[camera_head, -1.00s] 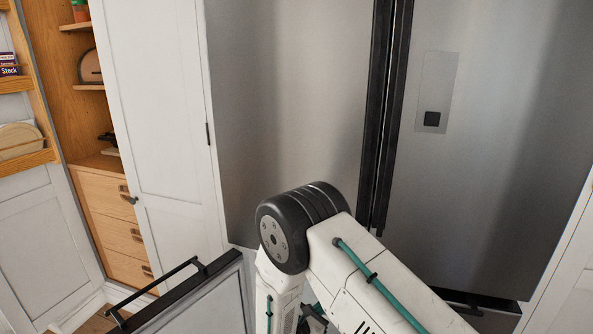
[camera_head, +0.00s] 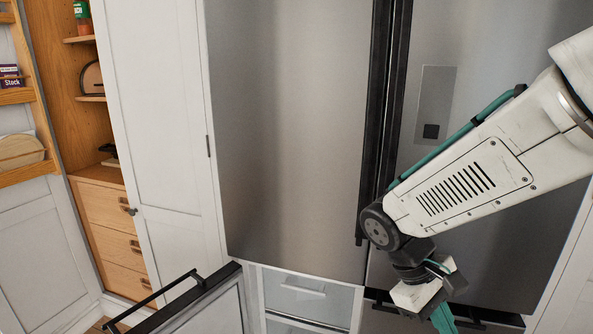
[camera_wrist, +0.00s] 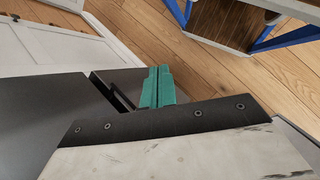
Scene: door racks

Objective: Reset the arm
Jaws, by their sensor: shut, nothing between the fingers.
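My arm reaches in from the right in the head view, in front of the right side of the steel fridge (camera_head: 285,130). My gripper (camera_head: 443,318) hangs at the lower edge of that view, with green fingers pointing down. In the wrist view the two green fingers of my gripper (camera_wrist: 157,88) lie side by side, pressed together with nothing between them. Wooden floor and a dark surface lie around them in that view. I cannot tell from these views whether the gripper touches anything.
A drawer or door with a black handle (camera_head: 168,298) stands out at the lower left. An open cupboard (camera_head: 88,130) with wooden shelves and drawers is at the left. A blue-framed thing (camera_wrist: 255,25) stands on the wooden floor (camera_wrist: 200,60).

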